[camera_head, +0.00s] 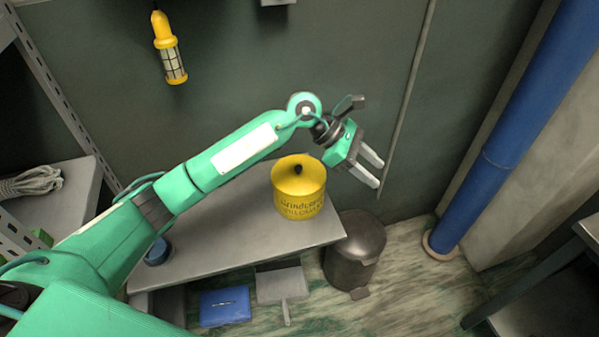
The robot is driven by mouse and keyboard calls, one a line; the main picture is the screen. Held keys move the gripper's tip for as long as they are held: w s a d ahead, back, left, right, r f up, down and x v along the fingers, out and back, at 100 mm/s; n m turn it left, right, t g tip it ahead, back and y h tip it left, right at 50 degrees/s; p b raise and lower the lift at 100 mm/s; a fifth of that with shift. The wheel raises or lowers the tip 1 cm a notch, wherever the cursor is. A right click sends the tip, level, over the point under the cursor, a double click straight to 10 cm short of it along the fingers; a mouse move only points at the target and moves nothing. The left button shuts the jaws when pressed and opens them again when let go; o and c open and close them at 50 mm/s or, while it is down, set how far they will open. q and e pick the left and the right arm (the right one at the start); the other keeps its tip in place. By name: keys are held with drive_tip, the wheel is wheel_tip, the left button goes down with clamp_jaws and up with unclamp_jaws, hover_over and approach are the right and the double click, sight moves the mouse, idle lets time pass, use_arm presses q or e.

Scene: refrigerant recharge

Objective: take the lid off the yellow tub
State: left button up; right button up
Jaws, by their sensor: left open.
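The yellow tub (300,206) stands upright near the right end of a grey bench, with dark lettering on its side. Its yellow lid (283,176) is on top and has a small black knob (298,169) in the middle. My left gripper (376,173) is open and empty, to the right of the tub and apart from it. Its fingers point to the lower right, away from the lid. My right gripper is not in view.
The grey bench (229,239) has free room left of the tub, with a small blue round object (158,251) at its left end. A dark bin (354,255) stands by the bench's right end. A yellow lamp (169,50) hangs above. A blue pipe (508,140) rises at right.

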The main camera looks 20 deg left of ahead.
use_arm(q)
drive_tip(key=w+a+m+y, duration=0.2)
drive_tip(key=w+a+y, duration=0.25)
drive_tip(key=a, duration=0.35)
drive_tip(key=y+p, duration=0.1)
drive_tip(key=y, duration=0.5)
hover_over(298, 167)
drive_tip(key=f, duration=0.5)
drive_tip(key=shift+a, duration=0.3)
drive_tip(key=shift+f, duration=0.2)
drive_tip(key=shift+f+p, duration=0.15)
drive_tip(key=shift+p, duration=0.15)
drive_tip(key=f, duration=0.1)
drive_tip(key=f+p, duration=0.1)
drive_tip(key=f, duration=0.2)
drive_tip(key=shift+w+d+f+p, duration=0.1)
drive_tip(key=shift+d+f+p, duration=0.1)
drive_tip(key=shift+d+p, duration=0.1)
drive_tip(key=shift+f, duration=0.35)
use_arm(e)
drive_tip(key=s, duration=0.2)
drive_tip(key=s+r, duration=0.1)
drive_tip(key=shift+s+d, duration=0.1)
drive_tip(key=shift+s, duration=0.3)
use_arm(q)
drive_tip(key=shift+c, duration=0.5)
